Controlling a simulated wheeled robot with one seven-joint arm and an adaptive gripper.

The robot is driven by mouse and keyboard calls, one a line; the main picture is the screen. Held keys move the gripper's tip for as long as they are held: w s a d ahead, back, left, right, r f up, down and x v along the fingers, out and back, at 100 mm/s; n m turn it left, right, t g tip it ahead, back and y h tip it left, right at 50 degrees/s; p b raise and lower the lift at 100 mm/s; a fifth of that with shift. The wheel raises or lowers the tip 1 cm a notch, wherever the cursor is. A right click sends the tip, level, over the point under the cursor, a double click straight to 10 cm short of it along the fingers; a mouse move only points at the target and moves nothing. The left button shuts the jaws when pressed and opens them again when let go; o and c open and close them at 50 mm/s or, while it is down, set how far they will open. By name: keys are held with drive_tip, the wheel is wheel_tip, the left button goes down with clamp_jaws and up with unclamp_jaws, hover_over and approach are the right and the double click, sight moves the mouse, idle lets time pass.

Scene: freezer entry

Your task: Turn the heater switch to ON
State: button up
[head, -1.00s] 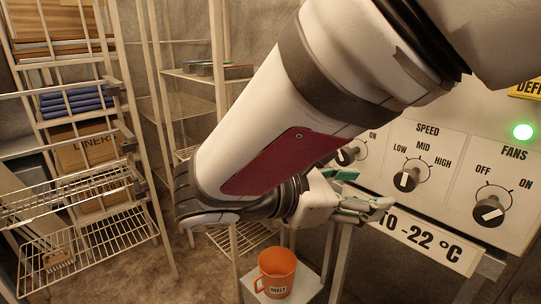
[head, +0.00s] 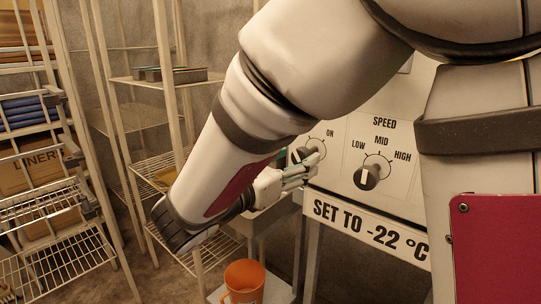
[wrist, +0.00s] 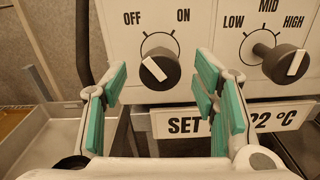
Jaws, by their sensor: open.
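A round black knob (wrist: 160,68) with a white pointer bar sits between OFF and ON labels on the panel in the wrist view. Its bar slants up-left toward OFF. Its heading is out of frame, so I cannot read whether it says heater. In the head view this knob (head: 301,154) shows partly behind my fingers, with ON at its upper right. My gripper (head: 299,174) is open and empty in front of it. In the wrist view, its teal pads stand left and right of the knob, apart from it.
The SPEED knob (head: 367,176) is to the right, between LOW and HIGH. A "SET TO -22 °C" sign (head: 368,229) runs below. An orange mug (head: 243,281) stands below the gripper. Wire racks (head: 60,215) fill the left. My arm covers the panel's upper part and right side.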

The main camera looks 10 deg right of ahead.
sight(299, 158)
drive_tip(key=shift+x, duration=1.9)
drive_tip(key=shift+c, duration=0.5)
drive_tip(key=c, duration=1.1)
